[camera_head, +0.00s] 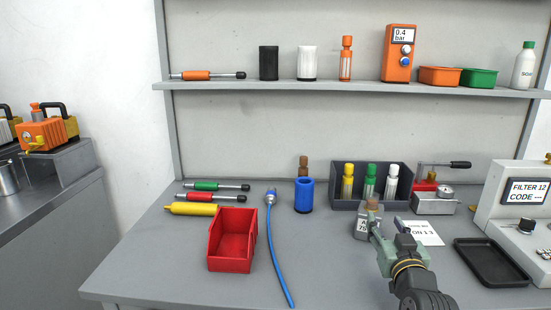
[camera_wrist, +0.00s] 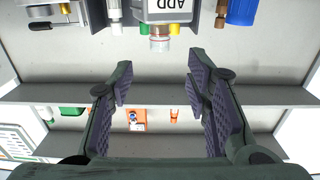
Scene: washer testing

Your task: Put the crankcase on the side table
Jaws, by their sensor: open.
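No part is labelled crankcase. It may be the silver block (camera_head: 433,205) with a round dial on top, at the right of the workbench, but I cannot tell surely. The side table (camera_head: 50,205) is the grey surface at the far left. The silver block is right of my gripper.
Orange and yellow machines (camera_head: 45,133) stand on the side table. A red bin (camera_head: 232,240), blue hose (camera_head: 276,250), blue cylinder (camera_head: 304,195), dark bottle rack (camera_head: 345,204), black tray (camera_head: 490,262) and filter tester (camera_head: 515,205) occupy the bench. The front left is clear.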

